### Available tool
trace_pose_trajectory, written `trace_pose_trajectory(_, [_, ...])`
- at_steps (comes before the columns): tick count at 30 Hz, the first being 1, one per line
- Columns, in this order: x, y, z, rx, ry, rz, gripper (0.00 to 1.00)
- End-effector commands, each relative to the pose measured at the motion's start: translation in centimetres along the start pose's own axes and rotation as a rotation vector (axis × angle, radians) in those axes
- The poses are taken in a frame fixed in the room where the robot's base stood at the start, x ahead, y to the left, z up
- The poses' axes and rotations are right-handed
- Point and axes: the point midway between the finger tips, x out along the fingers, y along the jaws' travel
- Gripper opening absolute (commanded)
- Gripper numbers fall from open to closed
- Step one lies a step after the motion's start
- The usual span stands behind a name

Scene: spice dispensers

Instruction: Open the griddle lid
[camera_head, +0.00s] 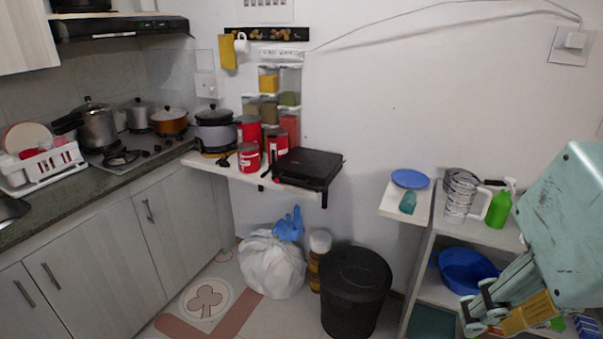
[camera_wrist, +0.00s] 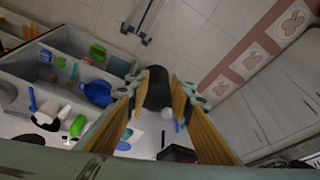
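The black griddle (camera_head: 307,168) sits on the white wall shelf in the head view. Its lid looks shut and lies flat, with a handle toward the right side. In the wrist view a dark shape at the bottom, partly hidden by my gripper, may be the griddle (camera_wrist: 177,153). My gripper (camera_head: 476,303) is at the lower right of the head view, far from the griddle and in front of the shelf unit. In the wrist view its two yellow-padded fingers (camera_wrist: 160,86) stand wide apart, with nothing held between them.
Red canisters (camera_head: 249,157) and a cooker (camera_head: 215,130) stand left of the griddle. A black bin (camera_head: 355,290) and a white bag (camera_head: 272,265) are below. A shelf unit (camera_head: 425,240) with a blue bowl (camera_head: 467,268) is at right. The wall above the griddle's right is clear.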

Motion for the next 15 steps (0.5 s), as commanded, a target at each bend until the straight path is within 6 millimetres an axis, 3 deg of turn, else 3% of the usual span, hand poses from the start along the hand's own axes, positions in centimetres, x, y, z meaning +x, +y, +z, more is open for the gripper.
trace_pose_trajectory(8, [0.1, 0.3, -1.6, 0.016, 0.015, 0.008, 0.21])
trace_pose_trajectory(15, [0.8, 1.0, -6.0, 0.062, 0.055, 0.028, 0.21])
